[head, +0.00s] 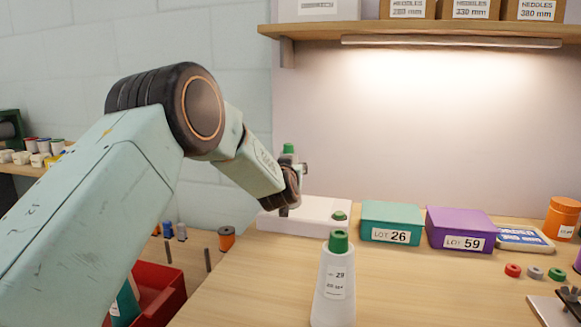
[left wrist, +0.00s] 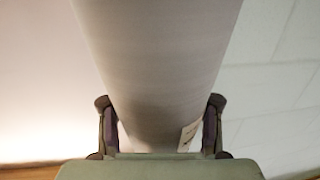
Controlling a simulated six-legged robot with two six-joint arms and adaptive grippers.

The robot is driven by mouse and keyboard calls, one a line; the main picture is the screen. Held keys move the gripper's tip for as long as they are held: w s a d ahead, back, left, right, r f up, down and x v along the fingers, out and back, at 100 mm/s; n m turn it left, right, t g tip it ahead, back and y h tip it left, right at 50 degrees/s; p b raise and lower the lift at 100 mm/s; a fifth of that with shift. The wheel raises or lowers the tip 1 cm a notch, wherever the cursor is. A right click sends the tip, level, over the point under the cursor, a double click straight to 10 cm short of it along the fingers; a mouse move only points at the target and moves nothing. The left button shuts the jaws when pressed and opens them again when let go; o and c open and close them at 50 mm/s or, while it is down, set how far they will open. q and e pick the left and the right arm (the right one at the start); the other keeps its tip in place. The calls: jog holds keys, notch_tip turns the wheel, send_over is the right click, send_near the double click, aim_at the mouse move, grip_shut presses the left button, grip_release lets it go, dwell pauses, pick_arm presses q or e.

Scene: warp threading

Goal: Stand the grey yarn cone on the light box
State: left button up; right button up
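A pale grey yarn cone (left wrist: 160,60) fills the middle of the left wrist view, between the two fingers of my left gripper (left wrist: 160,128), which look closed on its sides. In the head view my left gripper (head: 291,188) is over the left part of the white light box (head: 312,222). The green tip (head: 288,149) of the held cone shows above the gripper. My right gripper is not in view.
A white cone with a green top (head: 335,285), labelled 29, stands in front of the light box. A teal box (head: 391,211) and a purple box (head: 450,218) stand to its right. A red bin (head: 165,290) is at lower left. A shelf (head: 420,32) hangs above.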

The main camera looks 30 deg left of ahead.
pick_arm(q)
jog(key=o, duration=0.6)
jog(key=p+v, duration=0.2)
jog(key=v, duration=1)
jog(key=shift+r+p, duration=0.2)
jog(key=shift+p, duration=0.1)
